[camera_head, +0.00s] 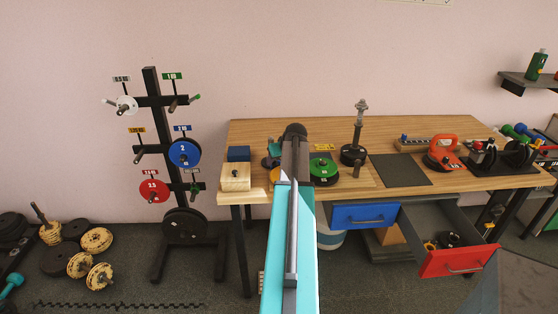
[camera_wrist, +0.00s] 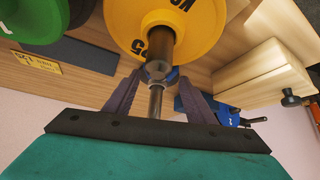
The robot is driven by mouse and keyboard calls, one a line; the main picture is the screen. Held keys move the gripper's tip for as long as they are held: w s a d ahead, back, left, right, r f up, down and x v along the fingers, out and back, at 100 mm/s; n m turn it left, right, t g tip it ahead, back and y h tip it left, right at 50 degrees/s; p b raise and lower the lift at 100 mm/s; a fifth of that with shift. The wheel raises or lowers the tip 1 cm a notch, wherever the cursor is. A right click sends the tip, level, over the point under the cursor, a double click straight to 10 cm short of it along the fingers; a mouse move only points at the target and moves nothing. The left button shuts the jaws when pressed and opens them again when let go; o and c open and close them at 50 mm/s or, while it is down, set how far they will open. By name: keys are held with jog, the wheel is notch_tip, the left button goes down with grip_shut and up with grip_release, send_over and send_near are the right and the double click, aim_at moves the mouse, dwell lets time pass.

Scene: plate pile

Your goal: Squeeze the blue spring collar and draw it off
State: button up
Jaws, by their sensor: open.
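In the wrist view a yellow weight plate (camera_wrist: 195,22) sits on a metal bar (camera_wrist: 156,101) whose end points toward my wrist. A small bluish ring (camera_wrist: 161,74) is around the bar in front of the plate; it looks like the blue spring collar, but its squeeze handles are not clear. My gripper (camera_wrist: 158,84) is open, with one dark finger on each side of the bar and ring. I cannot tell whether the fingers touch the ring. In the head view my arm hides most of this, and only an edge of the yellow plate (camera_head: 275,174) shows.
A plate rack (camera_head: 152,110) stands left of the bench.

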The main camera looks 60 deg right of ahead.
jog(key=shift+b+x, duration=0.55)
jog(key=shift+x, duration=0.75)
jog(key=c, duration=1.3)
jog(key=shift+o, duration=0.2)
